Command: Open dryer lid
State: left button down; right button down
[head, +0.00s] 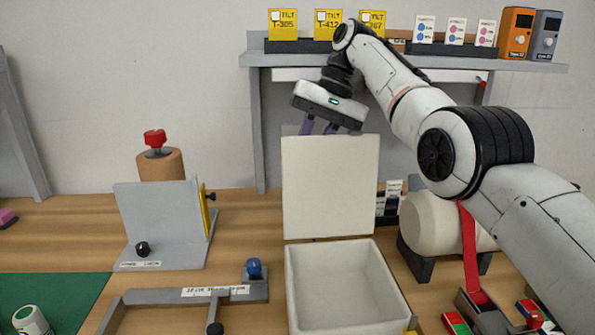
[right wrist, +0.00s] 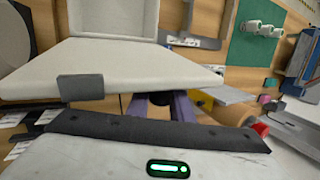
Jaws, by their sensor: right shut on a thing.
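The dryer is a white open-topped box (head: 345,290) on the bench, with its square white lid (head: 330,187) standing upright at its back edge. The box interior shows and looks empty. My right gripper (head: 319,127) reaches over from the right and is at the lid's top edge, its purple fingers shut on the lid. In the right wrist view the lid (right wrist: 130,70) spreads out in front of the purple fingers (right wrist: 160,105), and its edge partly hides their tips. My left gripper is not in view.
A grey shelf (head: 400,60) with yellow tags and small devices is behind my right arm. A white cylinder (head: 430,222) on a dark stand is right of the lid. A grey bracket (head: 160,225) and a blue-knobbed fixture (head: 253,270) are left of the box.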

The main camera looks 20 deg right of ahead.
jog(key=shift+w+f, duration=0.1)
jog(key=shift+f, duration=0.05)
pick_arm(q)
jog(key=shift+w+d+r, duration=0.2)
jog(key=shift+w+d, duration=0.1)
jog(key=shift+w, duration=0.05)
pick_arm(e)
jog(key=c, duration=1.6)
grip_release()
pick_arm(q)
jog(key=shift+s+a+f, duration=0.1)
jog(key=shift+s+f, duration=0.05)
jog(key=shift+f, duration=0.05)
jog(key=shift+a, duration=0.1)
